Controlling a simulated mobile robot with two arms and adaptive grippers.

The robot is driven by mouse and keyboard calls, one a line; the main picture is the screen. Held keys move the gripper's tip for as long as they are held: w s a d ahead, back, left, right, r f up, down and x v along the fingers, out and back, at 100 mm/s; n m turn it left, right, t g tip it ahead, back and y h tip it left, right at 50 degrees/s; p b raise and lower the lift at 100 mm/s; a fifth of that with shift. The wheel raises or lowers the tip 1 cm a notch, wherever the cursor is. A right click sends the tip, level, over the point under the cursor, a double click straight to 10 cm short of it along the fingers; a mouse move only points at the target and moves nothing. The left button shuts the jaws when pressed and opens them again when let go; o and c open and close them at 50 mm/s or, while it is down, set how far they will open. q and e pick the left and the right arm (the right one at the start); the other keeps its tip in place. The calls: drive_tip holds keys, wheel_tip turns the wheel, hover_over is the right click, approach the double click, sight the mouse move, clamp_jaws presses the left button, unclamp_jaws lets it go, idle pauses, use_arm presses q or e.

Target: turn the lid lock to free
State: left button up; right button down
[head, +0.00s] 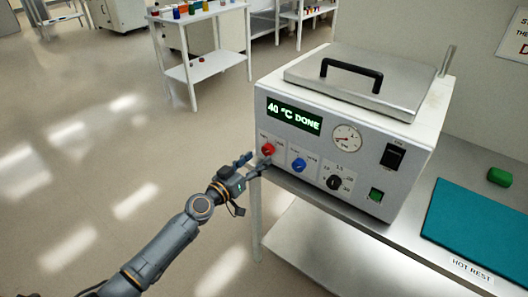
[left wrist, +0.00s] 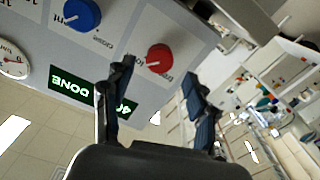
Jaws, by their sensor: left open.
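The grey bath unit has a red knob (head: 267,149) at the lower left of its front panel. The small lettering beside this knob is too blurred to read surely in the head view. The red knob (left wrist: 159,57) also shows in the left wrist view, a white mark on it, framed between my fingers. My left gripper (head: 256,163) is open just in front of the red knob, its fingers spread; I cannot tell whether they touch it. The unit's metal lid (head: 365,80) with a black handle is shut on top. My right gripper is not in view.
A blue knob (head: 299,165), black dial (head: 334,182), gauge (head: 346,138), switch (head: 392,156) and green button (head: 375,195) share the panel. The display (head: 294,116) reads "40 °C DONE".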

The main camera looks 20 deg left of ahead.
sight(266, 152)
use_arm(q)
drive_tip(key=shift+x, duration=2.25)
drive_tip(key=shift+c, duration=0.2)
drive_tip(key=c, duration=1.1)
